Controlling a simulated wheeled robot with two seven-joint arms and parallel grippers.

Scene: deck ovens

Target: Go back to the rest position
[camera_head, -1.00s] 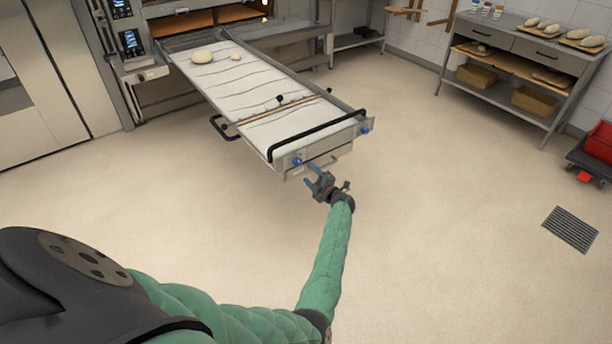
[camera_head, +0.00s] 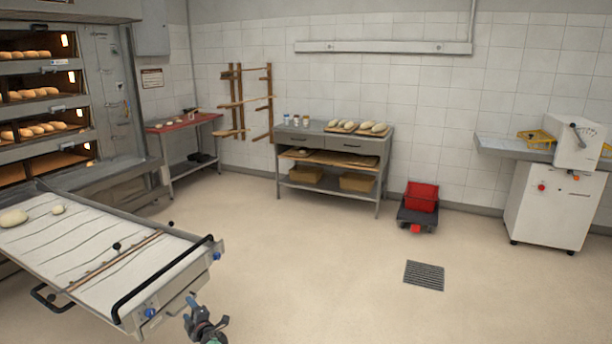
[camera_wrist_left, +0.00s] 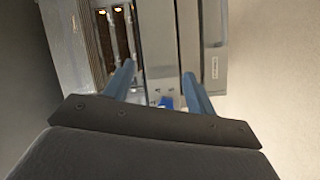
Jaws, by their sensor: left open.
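My left gripper (camera_head: 204,318) is at the bottom of the head view, just in front of the near end of the loader (camera_head: 100,262). It is open, and no object shows between its fingers. In the left wrist view its two blue fingers (camera_wrist_left: 158,88) stand apart, with the loader's end behind them. I cannot tell the exact gap between the fingers and the loader. The loader has a white cloth belt, a black handlebar and blue knobs, with two dough pieces (camera_head: 14,218) at its far end. My right gripper does not show.
The deck oven (camera_head: 45,100) with several loaves stands at the left. A steel table (camera_head: 335,150) with dough boards stands at the back wall. A red crate (camera_head: 421,196) on a dolly and a white machine (camera_head: 552,200) are to the right. The middle floor with a drain grate (camera_head: 424,275) is clear.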

